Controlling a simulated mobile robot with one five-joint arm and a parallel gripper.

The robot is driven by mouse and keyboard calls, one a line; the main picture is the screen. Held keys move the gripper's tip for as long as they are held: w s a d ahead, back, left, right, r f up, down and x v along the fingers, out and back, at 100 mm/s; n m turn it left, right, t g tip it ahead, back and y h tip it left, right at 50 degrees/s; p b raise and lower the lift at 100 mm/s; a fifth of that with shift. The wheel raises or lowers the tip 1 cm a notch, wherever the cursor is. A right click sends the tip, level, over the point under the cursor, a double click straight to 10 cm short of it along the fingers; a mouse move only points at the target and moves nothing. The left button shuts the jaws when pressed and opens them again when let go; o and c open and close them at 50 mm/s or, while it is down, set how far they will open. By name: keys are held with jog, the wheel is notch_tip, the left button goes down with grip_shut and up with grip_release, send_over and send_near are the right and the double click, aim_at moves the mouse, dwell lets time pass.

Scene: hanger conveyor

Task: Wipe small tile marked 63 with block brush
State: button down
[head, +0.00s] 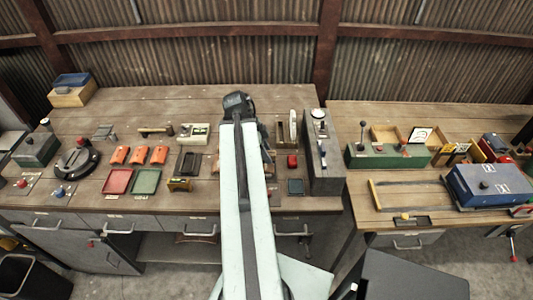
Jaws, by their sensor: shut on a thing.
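A small white tile with a dark mark (422,135) stands tilted at the back of the right bench. Its mark is too small to read, so I cannot tell whether it says 63. More small pale and yellow tiles or cards (458,148) stand to its right, also unreadable. I cannot pick out the block brush. My arm reaches up over the left bench to a dark joint, and the part beyond it is mostly hidden behind the pale link. My gripper and anything in it are not clearly visible.
The left bench (210,103) holds orange blocks (158,155), a red tray (117,181), a green tray (145,181) and a tall grey box (325,155). The right bench holds a green box (388,156) and a blue case (490,187). A gap separates the benches.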

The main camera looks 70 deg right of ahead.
notch_tip(320, 180, up, 3)
jog(key=p, duration=0.3)
jog(key=shift+r, duration=0.1)
jog(key=shift+f, duration=0.2)
dwell(0.3)
